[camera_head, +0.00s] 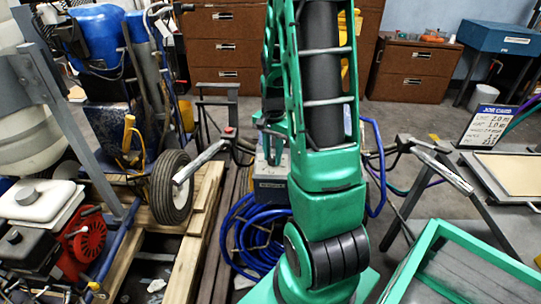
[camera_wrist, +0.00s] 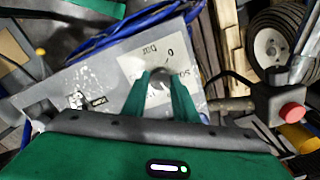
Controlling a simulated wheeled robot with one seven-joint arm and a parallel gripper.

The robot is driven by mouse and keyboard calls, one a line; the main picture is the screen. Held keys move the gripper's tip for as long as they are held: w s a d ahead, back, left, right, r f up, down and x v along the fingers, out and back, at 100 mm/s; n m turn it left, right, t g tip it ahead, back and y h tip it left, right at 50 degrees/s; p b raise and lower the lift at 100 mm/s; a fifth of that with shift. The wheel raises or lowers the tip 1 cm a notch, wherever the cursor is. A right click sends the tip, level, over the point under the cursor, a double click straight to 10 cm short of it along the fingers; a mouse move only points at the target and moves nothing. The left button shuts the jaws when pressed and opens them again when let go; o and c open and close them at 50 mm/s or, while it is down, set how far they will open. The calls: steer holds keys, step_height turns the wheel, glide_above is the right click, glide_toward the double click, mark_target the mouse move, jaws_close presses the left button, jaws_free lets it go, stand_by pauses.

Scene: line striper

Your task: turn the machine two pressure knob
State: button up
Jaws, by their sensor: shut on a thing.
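In the wrist view, the green fingers of my gripper (camera_wrist: 161,74) are closed around a small dark round knob (camera_wrist: 159,83). The knob stands on a pale dial plate with printed marks, fixed to a worn grey panel (camera_wrist: 105,70). The fingers hide the sides of the knob and part of the dial, so I cannot read where the knob points. In the head view, a grey box (camera_head: 270,188) shows partly behind my green arm.
A red button (camera_wrist: 291,111) on a grey housing sits right of the panel. Coiled blue hose (camera_head: 248,235) lies around the box. A wheeled machine's tyre (camera_head: 171,187) stands left, a green-rimmed tray (camera_head: 430,232) right. A job card (camera_head: 487,125) stands behind the tray.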

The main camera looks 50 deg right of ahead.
mark_target(271, 158)
steer(key=shift+w+a+m, duration=0.15)
steer(key=shift+w+m, duration=0.1)
steer(key=shift+m, duration=0.05)
steer(key=o, duration=1.1)
steer(key=shift+c, duration=0.2)
steer(key=shift+s, duration=0.1)
steer(key=shift+r, duration=0.15)
step_height(271, 158, up, 10)
steer(key=shift+r, duration=0.25)
